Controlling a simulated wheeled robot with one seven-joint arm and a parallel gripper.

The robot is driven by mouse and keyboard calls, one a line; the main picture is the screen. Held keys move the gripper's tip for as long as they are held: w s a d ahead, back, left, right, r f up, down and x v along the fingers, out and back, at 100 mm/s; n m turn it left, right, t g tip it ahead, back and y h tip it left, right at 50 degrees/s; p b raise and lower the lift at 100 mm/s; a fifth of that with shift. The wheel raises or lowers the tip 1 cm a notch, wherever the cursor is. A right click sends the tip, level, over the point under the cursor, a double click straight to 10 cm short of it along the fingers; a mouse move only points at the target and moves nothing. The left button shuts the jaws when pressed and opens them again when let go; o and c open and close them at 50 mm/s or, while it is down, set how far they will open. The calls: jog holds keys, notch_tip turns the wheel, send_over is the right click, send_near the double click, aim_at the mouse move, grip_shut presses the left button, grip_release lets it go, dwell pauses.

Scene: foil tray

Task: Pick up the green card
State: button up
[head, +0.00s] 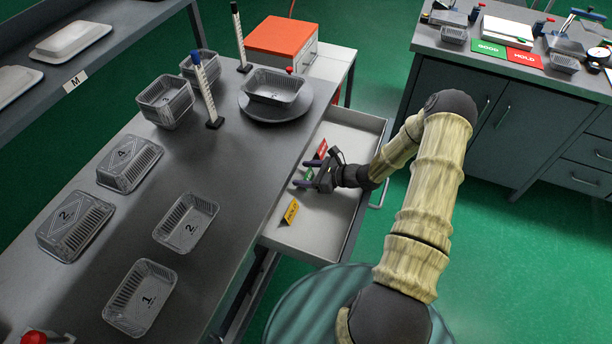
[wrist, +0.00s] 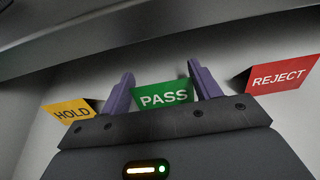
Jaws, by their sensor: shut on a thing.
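The green card (wrist: 164,95), marked PASS, stands between the two purple fingers of my gripper (wrist: 160,70) in the wrist view. My gripper is shut on it, with a finger at each side edge. In the head view my gripper (head: 304,174) is low inside the open drawer (head: 327,228), and a small part of the green card (head: 309,174) shows between the fingers. The lower part of the card is hidden by the gripper body in the wrist view. I cannot tell whether it touches the drawer floor.
A yellow HOLD card (wrist: 70,115) stands left of the gripper and a red REJECT card (wrist: 282,75) right of it in the wrist view. Both are in the drawer, close to my fingers. The drawer walls and the metal table (head: 225,165) edge are nearby.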

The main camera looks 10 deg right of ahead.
jog(key=shift+r, duration=0.15)
jog(key=shift+r, duration=0.2)
jog(key=shift+s+r, duration=0.2)
jog(key=s, duration=0.1)
jog(key=s+a+r+b, duration=0.1)
jog(key=s, duration=0.1)
jog(key=shift+s+a, duration=0.2)
notch_tip(320, 180, up, 13)
jog(key=shift+p, duration=0.45)
